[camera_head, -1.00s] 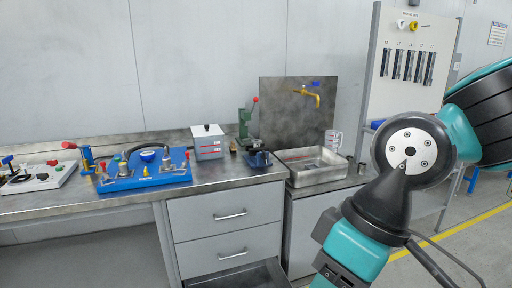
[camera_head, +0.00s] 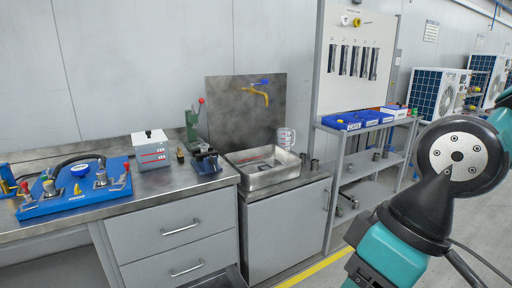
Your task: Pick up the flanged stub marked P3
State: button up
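I cannot make out a mark P3 on anything in view. A small grey metal cylinder (camera_head: 314,167) stands at the right end of the bench, beside the sink tray. Another small dark cylinder (camera_head: 376,156) stands on the middle shelf of the rack. Both are too small to tell whether they are flanged stubs. My arm's links fill the lower right of the picture, but my gripper is outside the frame.
A steel sink tray (camera_head: 262,179), a blue vise (camera_head: 206,162), a grey box (camera_head: 150,150) and a blue pump station (camera_head: 75,190) stand on the bench. A rack holds blue bins (camera_head: 342,121). Open floor with a yellow line (camera_head: 318,268) lies at right.

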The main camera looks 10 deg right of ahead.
aim_at(203, 147)
jog(key=z, duration=1.05)
jog(key=i, duration=3.25)
jog(key=u, duration=3.55)
jog(key=i, duration=0.45)
